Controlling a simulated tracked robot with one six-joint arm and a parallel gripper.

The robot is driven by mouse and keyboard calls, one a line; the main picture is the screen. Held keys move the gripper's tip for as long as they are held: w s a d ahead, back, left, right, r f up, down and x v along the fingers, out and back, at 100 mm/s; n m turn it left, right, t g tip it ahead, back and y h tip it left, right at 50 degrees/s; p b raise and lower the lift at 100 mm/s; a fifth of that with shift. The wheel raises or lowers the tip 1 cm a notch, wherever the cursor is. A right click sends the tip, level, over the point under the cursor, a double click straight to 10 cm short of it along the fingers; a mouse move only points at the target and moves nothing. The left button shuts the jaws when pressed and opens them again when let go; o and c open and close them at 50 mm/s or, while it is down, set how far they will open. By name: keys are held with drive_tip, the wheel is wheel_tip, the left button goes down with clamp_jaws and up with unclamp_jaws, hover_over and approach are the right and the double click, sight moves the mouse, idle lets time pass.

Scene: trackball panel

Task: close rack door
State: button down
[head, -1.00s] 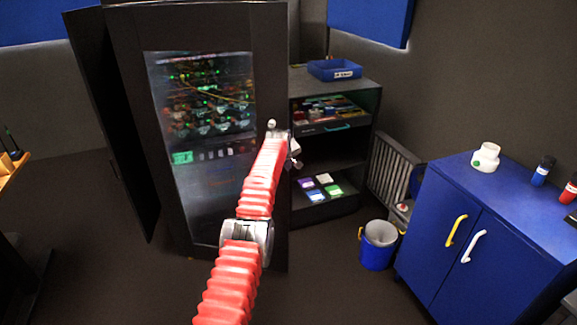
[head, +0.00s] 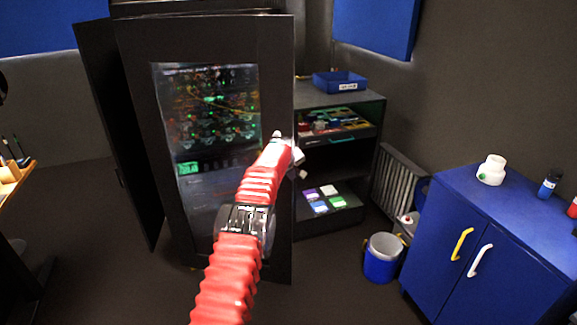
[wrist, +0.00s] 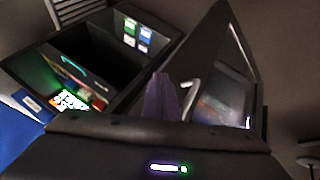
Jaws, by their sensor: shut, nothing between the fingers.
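The rack door (head: 276,70) is a tall dark frame around a glass window (head: 215,120), with small lights showing behind it. It faces me in the head view; I cannot tell exactly how far it stands open. My gripper (head: 297,160) is at the door's right edge, partly hidden by my red arm. In the wrist view the door (wrist: 238,60) leans at the right with a pale handle (wrist: 189,97). My gripper's purple-tinted fingers (wrist: 160,98) are shut and empty just left of the handle. I cannot tell whether they touch the door.
A dark shelf unit (head: 352,100) with a blue tray (head: 338,83) stands right of the door. A blue bucket (head: 381,262) and a blue cabinet (head: 450,215) are at the right. A dark panel (head: 110,120) stands left of the door. The floor at front left is mostly clear.

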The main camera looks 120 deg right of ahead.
drive_tip(key=v, duration=1.1)
drive_tip(key=shift+d, duration=0.1)
idle(0.4)
